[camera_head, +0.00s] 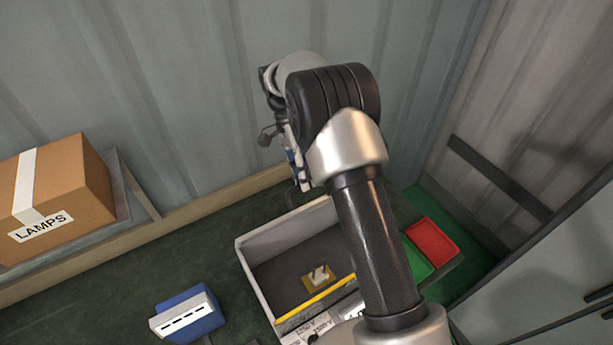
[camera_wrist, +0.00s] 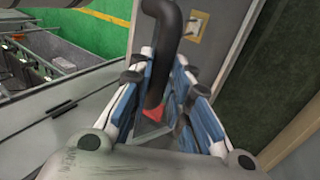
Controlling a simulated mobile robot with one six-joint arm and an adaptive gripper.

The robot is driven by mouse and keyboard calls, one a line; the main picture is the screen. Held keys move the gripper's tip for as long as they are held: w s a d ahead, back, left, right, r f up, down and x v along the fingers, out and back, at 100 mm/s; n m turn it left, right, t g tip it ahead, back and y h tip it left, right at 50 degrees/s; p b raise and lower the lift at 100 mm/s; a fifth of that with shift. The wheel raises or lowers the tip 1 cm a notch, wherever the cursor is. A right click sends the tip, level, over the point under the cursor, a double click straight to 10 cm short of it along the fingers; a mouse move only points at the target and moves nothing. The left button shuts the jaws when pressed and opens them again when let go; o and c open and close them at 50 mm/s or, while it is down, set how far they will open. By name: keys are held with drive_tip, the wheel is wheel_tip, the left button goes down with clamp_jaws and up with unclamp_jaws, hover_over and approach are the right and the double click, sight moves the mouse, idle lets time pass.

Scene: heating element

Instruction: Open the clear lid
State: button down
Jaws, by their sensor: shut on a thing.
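My gripper (camera_wrist: 172,75) has blue-and-white fingers closed around a black bent bar (camera_wrist: 168,18) that looks like a handle. The bar has a red part low between the fingers. In the head view my gripper (camera_head: 299,172) is partly hidden by my arm, above the back of an open-looking grey box (camera_head: 258,281). A small yellow plate with a white piece (camera_head: 318,277) shows inside the box, and also in the wrist view (camera_wrist: 196,27). I cannot make out the clear lid's outline or how far it is raised.
A cardboard box marked LAMPS (camera_head: 50,195) is on the left. A blue-and-white block (camera_head: 187,314) lies left of the grey box. Red (camera_head: 432,241) and green (camera_head: 415,262) trays are to its right. A corrugated wall (camera_head: 180,90) stands close behind.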

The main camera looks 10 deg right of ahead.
drive_tip(key=c, duration=1.9)
unclamp_jaws()
drive_tip(key=shift+a+f, duration=0.1)
drive_tip(key=shift+f, duration=0.35)
drive_tip(key=shift+c, duration=0.2)
drive_tip(key=shift+o, duration=1.3)
drive_tip(key=shift+w, duration=0.35)
drive_tip(key=shift+o, duration=1)
drive_tip(key=shift+r, duration=0.1)
drive_tip(key=v, duration=1.2)
